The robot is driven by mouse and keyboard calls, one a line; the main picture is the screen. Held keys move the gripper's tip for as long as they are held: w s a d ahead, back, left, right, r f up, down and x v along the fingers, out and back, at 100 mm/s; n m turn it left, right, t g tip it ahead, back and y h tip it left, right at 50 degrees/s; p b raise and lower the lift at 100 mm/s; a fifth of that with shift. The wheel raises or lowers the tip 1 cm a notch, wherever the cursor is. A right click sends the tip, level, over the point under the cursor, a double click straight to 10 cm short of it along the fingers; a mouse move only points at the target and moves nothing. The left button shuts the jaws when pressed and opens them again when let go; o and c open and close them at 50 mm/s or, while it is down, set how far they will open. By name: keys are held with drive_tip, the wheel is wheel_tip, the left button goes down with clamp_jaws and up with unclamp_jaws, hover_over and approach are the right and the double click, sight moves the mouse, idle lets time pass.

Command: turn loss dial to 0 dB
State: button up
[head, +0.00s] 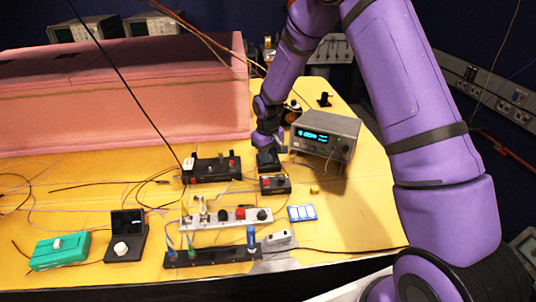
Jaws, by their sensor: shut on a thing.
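My gripper (268,160) reaches down from the purple arm to the yellow bench top, just left of the grey instrument. It is shut on what seems to be the loss dial. The dial is hidden by the gripper, so its setting and marks cannot be read. A small black box with red and dark knobs (275,185) sits just in front of the gripper. A wider black box with several terminals (210,168) stands to its left. The grey instrument (325,135) has a lit cyan display, too small to read.
A long black strip (212,257) and a pale strip with knobs (227,219) lie in front. A green box (60,250) and a black box with a white knob (122,249) stand front left. Cables cross the bench. A pink foam block (125,105) rises behind.

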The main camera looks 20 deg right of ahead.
drive_tip(key=n, duration=0.5)
drive_tip(key=shift+n, duration=0.3)
drive_tip(key=n, duration=0.4)
drive_tip(key=shift+n, duration=0.4)
drive_tip(key=o, duration=0.9)
wheel_tip(320, 180, up, 11)
drive_tip(key=shift+f, duration=0.1)
idle(0.4)
